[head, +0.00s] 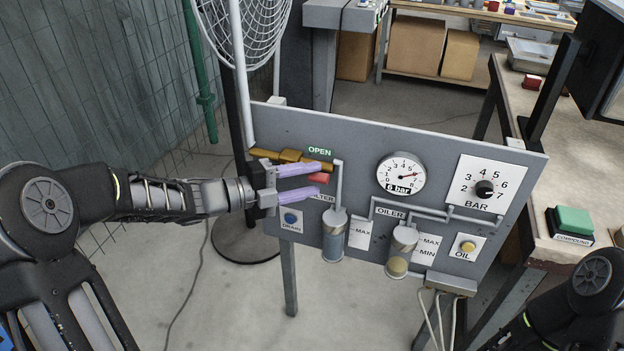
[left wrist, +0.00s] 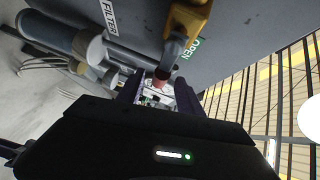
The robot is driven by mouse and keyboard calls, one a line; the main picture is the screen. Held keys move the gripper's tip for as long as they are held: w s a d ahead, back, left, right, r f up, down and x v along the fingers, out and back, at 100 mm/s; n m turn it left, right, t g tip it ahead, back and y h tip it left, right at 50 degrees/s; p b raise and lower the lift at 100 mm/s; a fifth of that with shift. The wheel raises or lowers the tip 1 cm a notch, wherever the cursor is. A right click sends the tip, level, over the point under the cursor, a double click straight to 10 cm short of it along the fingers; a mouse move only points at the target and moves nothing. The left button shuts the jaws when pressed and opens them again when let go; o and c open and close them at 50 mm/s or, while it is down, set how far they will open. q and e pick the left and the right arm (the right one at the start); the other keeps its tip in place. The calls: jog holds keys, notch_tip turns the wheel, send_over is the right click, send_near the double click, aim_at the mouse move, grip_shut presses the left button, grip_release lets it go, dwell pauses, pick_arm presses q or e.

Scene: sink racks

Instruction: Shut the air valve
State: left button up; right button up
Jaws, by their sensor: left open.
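The fingers partly cover the valve and handle. My right gripper is out of view; only part of that arm shows.
The panel (head: 455,143) also carries a gauge (head: 401,174) reading about 6 bar, a BAR knob (head: 485,189), filter (head: 335,235) and oiler (head: 401,250) bowls, a blue DRAIN button (head: 290,218) and a yellow OIL button (head: 467,247). A fan (head: 243,30) stands behind.

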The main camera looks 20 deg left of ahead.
pick_arm(q)
jog(key=shift+w+d, duration=0.4)
jog(key=shift+d, duration=0.1)
grip_shut()
dwell(1.2)
